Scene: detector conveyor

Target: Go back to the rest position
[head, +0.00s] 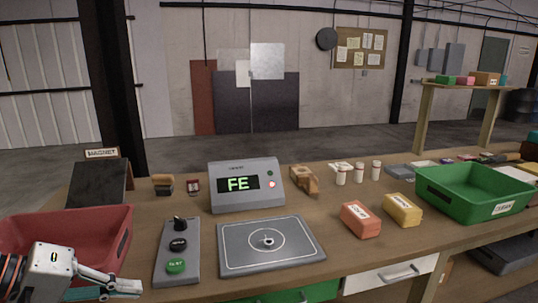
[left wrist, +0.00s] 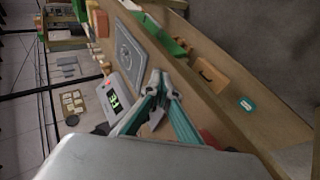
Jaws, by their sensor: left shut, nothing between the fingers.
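My left gripper (head: 122,287) is at the lower left of the head view, in front of the red bin (head: 112,232) and left of the control panel (head: 176,262). Its fingers are shut with nothing between them. In the left wrist view the closed fingers (left wrist: 158,82) point toward the bench, with the detector display (left wrist: 115,97) beyond them. The detector unit (head: 245,198) reads "FE" and stands behind a grey plate (head: 270,258) with a ring mark. My right gripper is not in view.
An orange-red block (head: 361,220) and a yellow block (head: 403,210) sit right of the plate. A green bin (head: 474,186) stands farther right. Small white bottles (head: 358,174) and a wooden piece (head: 304,180) are behind. A dark sloped board (head: 97,186) labelled "MAGNET" stands at back left.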

